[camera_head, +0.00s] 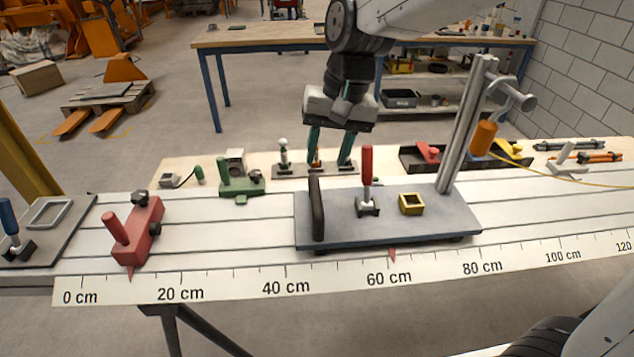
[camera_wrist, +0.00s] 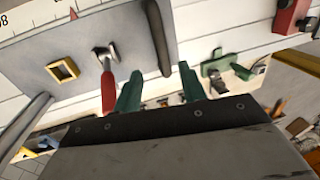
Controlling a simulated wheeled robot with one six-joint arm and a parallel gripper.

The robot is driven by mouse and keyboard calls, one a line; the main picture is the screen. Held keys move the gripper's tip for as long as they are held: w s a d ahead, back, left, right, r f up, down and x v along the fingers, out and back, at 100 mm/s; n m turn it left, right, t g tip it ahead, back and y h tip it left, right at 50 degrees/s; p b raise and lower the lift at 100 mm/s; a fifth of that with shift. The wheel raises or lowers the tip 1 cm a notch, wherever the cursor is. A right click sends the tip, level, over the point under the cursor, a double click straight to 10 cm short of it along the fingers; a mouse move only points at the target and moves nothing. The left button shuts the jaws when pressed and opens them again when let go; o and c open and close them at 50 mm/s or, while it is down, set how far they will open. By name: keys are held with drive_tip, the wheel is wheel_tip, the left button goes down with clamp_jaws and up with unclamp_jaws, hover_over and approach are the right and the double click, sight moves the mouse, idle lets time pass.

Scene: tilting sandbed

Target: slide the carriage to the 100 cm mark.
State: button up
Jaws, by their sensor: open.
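The carriage (camera_head: 435,222) is a grey plate on the white slotted bed. Its red pointer (camera_head: 392,255) stands just past 60 cm on the scale (camera_head: 235,291). It bears a black upright handle (camera_head: 317,208) at its left end, a red-handled clamp (camera_head: 367,166), a yellow square frame (camera_head: 411,204) and a metal post (camera_head: 468,125). My gripper (camera_head: 330,162) is open and empty, pointing down behind the carriage. In the wrist view, the carriage (camera_wrist: 85,45) lies beyond the open fingers (camera_wrist: 159,72), with the red clamp handle (camera_wrist: 108,90) beside one finger. Contact cannot be told.
A red block (camera_head: 140,232) with a pointer sits near 10 cm.

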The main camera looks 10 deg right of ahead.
sight(317, 188)
drive_tip(key=f, duration=0.2)
drive_tip(key=a+f, duration=0.1)
drive_tip(key=f, duration=0.4)
drive_tip(key=shift+a+f, duration=0.35)
drive_tip(key=shift+a, duration=0.05)
drive_tip(key=shift+c, duration=0.2)
drive_tip(key=shift+w, duration=0.1)
clamp_jaws()
drive_tip(key=shift+d, duration=0.1)
